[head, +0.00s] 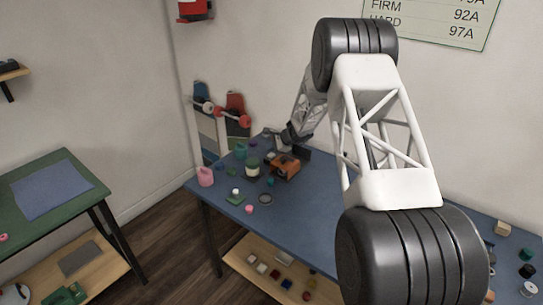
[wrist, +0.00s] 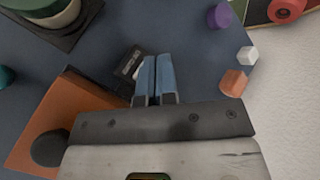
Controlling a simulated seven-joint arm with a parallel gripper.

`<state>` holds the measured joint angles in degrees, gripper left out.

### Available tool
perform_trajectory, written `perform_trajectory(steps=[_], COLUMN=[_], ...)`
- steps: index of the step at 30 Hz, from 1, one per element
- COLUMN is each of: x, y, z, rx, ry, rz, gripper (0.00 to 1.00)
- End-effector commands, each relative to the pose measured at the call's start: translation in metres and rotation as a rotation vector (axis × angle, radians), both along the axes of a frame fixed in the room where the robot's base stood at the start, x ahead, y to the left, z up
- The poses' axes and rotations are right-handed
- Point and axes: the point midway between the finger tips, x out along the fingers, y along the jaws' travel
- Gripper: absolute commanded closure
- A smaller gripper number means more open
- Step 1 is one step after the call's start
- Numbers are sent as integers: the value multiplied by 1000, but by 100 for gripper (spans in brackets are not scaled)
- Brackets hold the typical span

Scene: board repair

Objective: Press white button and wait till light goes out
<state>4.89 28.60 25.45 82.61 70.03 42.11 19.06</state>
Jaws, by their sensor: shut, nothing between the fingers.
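My gripper (wrist: 157,60) is shut and empty, its two blue fingers side by side in the wrist view. Its left finger is beside a small dark box (wrist: 124,62) with a pale part (wrist: 137,72) on it; I cannot tell whether they touch or whether the pale part is the white button. An orange device (wrist: 38,115) with a black round knob (wrist: 50,148) lies at the left, partly hidden by my gripper. In the head view the orange device (head: 285,167) is on the blue table, below my gripper (head: 287,139). No lit light is clear in either view.
The blue table (head: 317,215) also holds a pink can (head: 205,177), a dark green jar (head: 252,167) and a small green piece with a white top (head: 235,192).

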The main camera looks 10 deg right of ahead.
Motion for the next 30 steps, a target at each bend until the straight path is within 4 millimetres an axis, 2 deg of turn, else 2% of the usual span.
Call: perform_trajectory(steps=[30], x=[0], y=[0], z=[-9], rx=[0], ry=[0], rz=[0], gripper=[100])
